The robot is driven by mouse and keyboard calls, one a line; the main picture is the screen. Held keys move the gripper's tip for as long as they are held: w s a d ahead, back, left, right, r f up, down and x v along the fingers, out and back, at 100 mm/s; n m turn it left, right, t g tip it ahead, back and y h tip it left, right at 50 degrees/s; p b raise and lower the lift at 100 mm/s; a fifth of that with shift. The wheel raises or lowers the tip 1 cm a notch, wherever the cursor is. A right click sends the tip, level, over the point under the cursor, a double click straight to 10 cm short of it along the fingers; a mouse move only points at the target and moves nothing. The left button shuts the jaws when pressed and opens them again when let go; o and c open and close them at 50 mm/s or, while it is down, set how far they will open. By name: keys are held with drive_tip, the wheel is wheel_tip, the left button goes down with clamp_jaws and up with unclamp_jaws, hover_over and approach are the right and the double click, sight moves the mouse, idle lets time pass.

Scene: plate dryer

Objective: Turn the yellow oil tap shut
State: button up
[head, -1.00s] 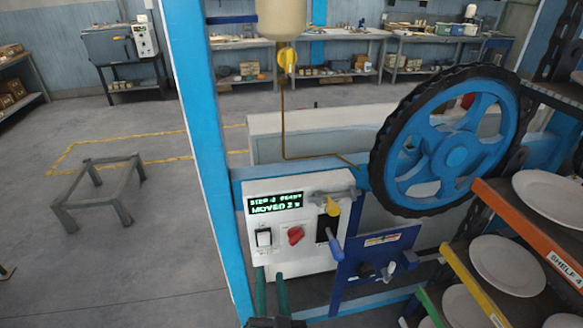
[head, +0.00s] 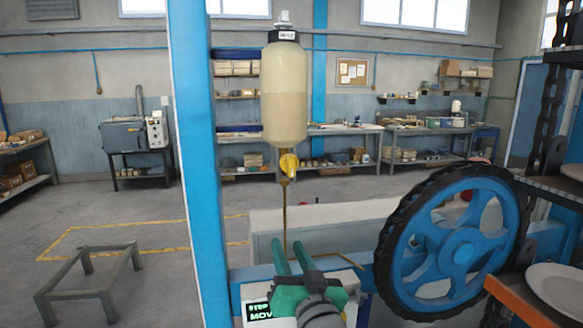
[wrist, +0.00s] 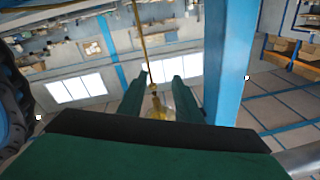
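The yellow oil tap (head: 288,165) sits under a pale oil bottle (head: 285,95), partly filled with oil, in the middle of the head view. A thin brown pipe (head: 284,212) runs down from it. My gripper (head: 288,247) has two green fingers, spread apart with nothing between them. It is below the tap in the head view and points up toward it. In the wrist view the tap (wrist: 157,108) shows small between the finger pads, with the bottle around it, apart from the gripper. My gripper hides part of the control box.
A blue post (head: 193,150) stands just left of the bottle. A blue wheel with a black rim (head: 462,250) is at the right, beside a shelf holding a plate (head: 562,290). Open floor lies behind.

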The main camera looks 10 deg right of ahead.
sight(292, 159)
drive_tip(key=s+d+r+n+g+h, duration=0.1)
drive_tip(key=s+r, duration=0.1)
drive_tip(key=r, duration=0.7)
drive_tip(key=s+d+r+n, duration=0.1)
drive_tip(key=s+r+n, duration=0.15)
drive_tip(key=r, duration=0.65)
drive_tip(key=shift+m, duration=0.35)
drive_tip(key=w, duration=0.9)
drive_tip(key=shift+w, duration=0.15)
drive_tip(key=shift+w+d, duration=0.2)
drive_tip(key=shift+w, duration=0.4)
drive_tip(key=shift+a, duration=0.1)
clamp_jaws()
